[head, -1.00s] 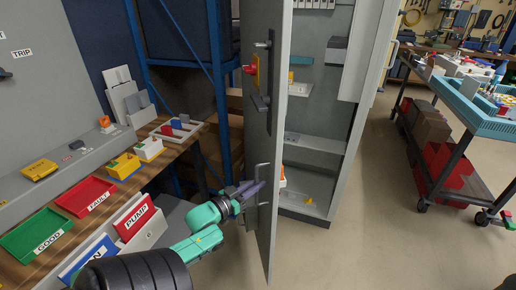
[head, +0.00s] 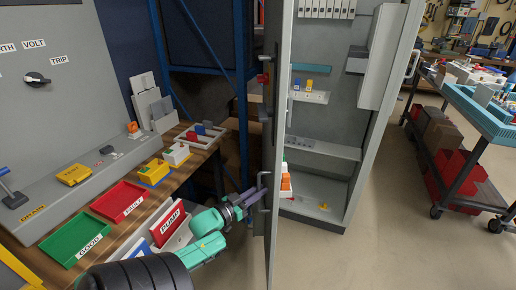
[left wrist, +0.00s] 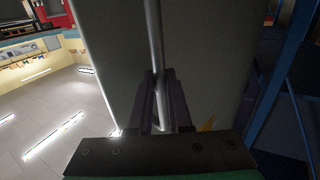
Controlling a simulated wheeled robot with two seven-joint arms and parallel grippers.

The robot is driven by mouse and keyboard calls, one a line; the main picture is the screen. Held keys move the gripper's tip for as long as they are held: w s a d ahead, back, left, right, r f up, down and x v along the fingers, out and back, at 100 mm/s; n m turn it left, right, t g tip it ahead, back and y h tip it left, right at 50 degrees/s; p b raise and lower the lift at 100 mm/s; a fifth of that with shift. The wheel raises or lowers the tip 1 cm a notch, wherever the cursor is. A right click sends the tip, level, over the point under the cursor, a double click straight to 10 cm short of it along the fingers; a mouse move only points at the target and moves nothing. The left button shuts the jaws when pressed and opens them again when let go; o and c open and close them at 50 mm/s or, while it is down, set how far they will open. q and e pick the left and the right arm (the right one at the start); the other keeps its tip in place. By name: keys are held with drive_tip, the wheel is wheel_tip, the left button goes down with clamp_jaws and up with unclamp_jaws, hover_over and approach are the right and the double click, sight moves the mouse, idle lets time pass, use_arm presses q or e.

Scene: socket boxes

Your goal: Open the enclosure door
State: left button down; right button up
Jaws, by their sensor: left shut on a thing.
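The grey enclosure door (head: 276,130) stands open, swung out to the left of the enclosure (head: 344,150), and shows almost edge-on in the head view. Its handle (head: 263,192) is an upright metal bar low on the door's outer face. My left gripper (head: 259,192) is shut on this handle. In the left wrist view the dark fingers of my left gripper (left wrist: 162,90) sit on either side of the handle bar (left wrist: 154,38), in front of the door face (left wrist: 205,60). The fingers partly hide the handle. My right gripper is out of view.
A workbench at the left holds a green tray (head: 76,238), a red tray (head: 118,202) and yellow boxes. A blue rack (head: 243,100) stands behind the door. A cart with a teal tray (head: 486,112) stands at the right. The floor before the enclosure (head: 350,255) is clear.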

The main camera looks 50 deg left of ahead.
use_arm(q)
drive_tip(key=c, duration=1.1)
unclamp_jaws()
drive_tip(key=shift+w+a+r, duration=0.1)
drive_tip(key=shift+r, duration=0.25)
drive_tip(key=shift+o, duration=1.3)
drive_tip(key=shift+f, duration=0.3)
drive_tip(key=s, duration=1.4)
drive_tip(key=shift+s+p, duration=0.25)
drive_tip(key=shift+p, duration=0.05)
